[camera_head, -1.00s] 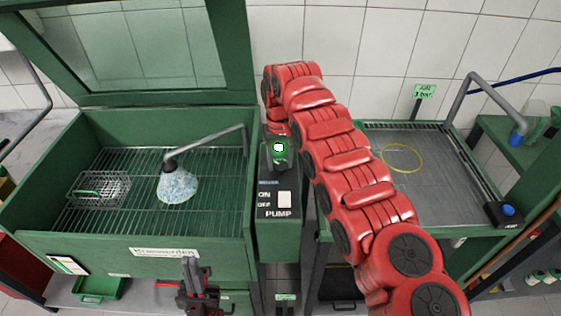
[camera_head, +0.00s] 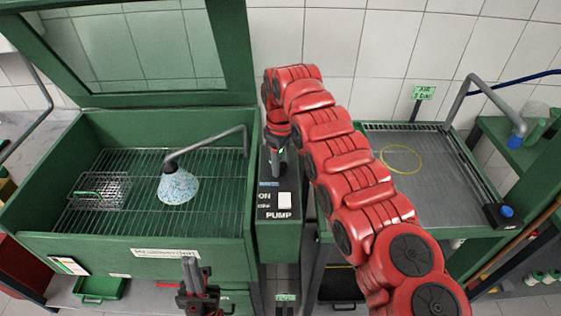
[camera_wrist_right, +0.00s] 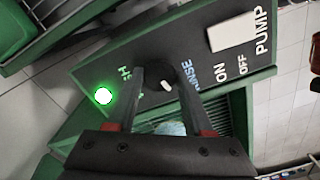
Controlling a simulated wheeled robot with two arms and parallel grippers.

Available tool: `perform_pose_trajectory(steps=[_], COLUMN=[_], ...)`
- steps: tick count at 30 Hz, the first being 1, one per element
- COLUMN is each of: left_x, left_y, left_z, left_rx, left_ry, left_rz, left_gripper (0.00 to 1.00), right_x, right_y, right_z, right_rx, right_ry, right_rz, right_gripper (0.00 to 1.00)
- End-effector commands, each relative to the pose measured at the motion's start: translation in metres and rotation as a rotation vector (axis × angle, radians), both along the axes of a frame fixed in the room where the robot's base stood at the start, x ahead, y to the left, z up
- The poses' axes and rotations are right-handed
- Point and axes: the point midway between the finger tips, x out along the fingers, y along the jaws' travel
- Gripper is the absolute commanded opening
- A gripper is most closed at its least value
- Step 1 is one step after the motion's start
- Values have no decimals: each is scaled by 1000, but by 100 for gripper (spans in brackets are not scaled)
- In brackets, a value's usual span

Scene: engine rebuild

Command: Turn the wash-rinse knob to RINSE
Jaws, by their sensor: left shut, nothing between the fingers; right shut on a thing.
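The control box (camera_head: 279,235) stands between the wash cabinet and the right-hand table. In the right wrist view, its round black knob (camera_wrist_right: 156,84) has a white pointer mark and sits between the WASH label, partly hidden by a finger, and the blue RINSE label (camera_wrist_right: 188,74). My right gripper (camera_wrist_right: 160,76) is shut on the knob, one finger on each side. In the head view my right gripper (camera_head: 277,170) reaches down onto the box and hides the knob. My left gripper (camera_head: 190,268) is shut and empty in front of the cabinet.
A lit green lamp (camera_wrist_right: 103,96) is beside the knob. The white ON/OFF PUMP switch (camera_head: 285,199) is close to my right gripper. The green cabinet (camera_head: 125,243) has an open lid, a basket (camera_head: 98,190) and a spray nozzle (camera_head: 178,186) inside.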

Motion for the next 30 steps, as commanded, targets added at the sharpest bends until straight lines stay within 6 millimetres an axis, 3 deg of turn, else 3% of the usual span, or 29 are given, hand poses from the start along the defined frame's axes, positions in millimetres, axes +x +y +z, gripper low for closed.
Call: perform_pose_trajectory(steps=[22, 23, 27, 30], left_x=[0, 0, 0, 0], left_y=[0, 0, 0, 0], left_z=[1, 1, 1, 1], left_rx=[0, 0, 0, 0], left_ry=[0, 0, 0, 0], left_rz=[0, 0, 0, 0], left_gripper=[0, 0, 0, 0], right_x=[0, 0, 0, 0], right_y=[0, 0, 0, 0], right_z=[0, 0, 0, 0], right_rx=[0, 0, 0, 0], right_ry=[0, 0, 0, 0], right_rz=[95, 95, 94, 94], right_gripper=[0, 53, 79, 82])
